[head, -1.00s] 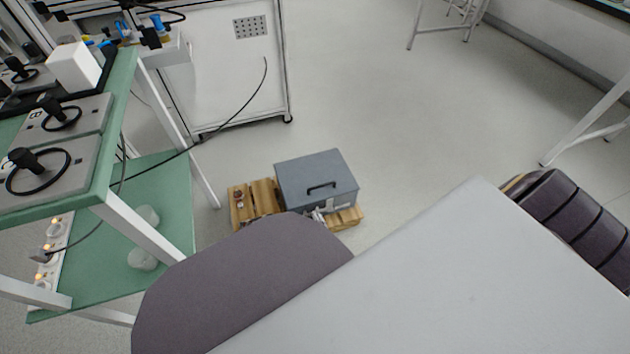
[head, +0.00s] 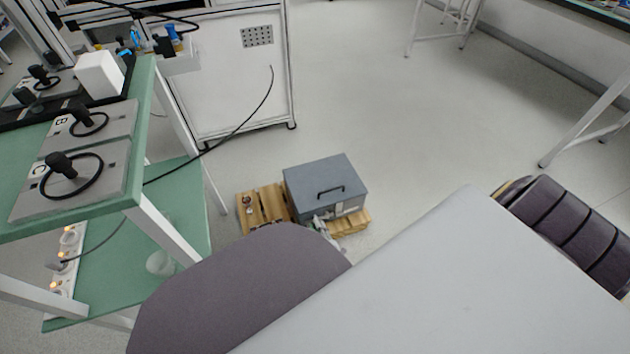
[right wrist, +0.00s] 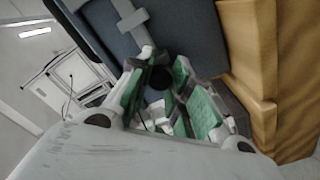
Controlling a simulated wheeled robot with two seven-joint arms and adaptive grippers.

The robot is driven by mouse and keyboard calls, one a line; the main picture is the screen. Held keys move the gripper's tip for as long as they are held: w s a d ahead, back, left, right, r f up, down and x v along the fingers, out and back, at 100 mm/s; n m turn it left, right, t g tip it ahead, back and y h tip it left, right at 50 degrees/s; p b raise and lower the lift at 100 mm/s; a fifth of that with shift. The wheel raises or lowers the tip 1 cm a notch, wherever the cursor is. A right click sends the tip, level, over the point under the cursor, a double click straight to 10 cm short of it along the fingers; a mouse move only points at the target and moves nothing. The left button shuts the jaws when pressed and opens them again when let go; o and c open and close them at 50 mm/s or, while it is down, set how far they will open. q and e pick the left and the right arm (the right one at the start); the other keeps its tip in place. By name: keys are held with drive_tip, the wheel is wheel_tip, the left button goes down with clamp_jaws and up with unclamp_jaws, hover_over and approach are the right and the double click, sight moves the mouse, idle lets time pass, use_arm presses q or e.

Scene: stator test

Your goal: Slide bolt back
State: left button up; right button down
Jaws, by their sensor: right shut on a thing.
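A grey metal box (head: 325,182) with a black handle on its lid sits on a wooden pallet (head: 262,206). My right gripper (head: 322,226) is low at the box's near side, partly hidden behind my own body. In the right wrist view, the box's dark grey side (right wrist: 193,35) fills the top middle, with a light metal strip on it. The right gripper's green-padded fingers (right wrist: 168,95) are close together against that side, around a small dark round part (right wrist: 160,78), which looks like the bolt's end. The rest of the bolt is hidden by the fingers. My left gripper is not in view.
A green two-level bench (head: 180,205) with round-knobbed devices (head: 70,180) stands at the left. A white cabinet (head: 240,80) stands behind, with a black cable hanging before it. The floor right of the box is clear. Pallet wood (right wrist: 250,75) stands close right of the fingers in the wrist view.

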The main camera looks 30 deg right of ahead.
drive_tip(key=shift+a, duration=0.15)
drive_tip(key=c, duration=1.3)
unclamp_jaws()
drive_tip(key=shift+o, duration=0.2)
drive_tip(key=shift+r, duration=0.25)
wheel_tip(320, 180, up, 10)
drive_tip(key=shift+f, duration=0.25)
idle(0.5)
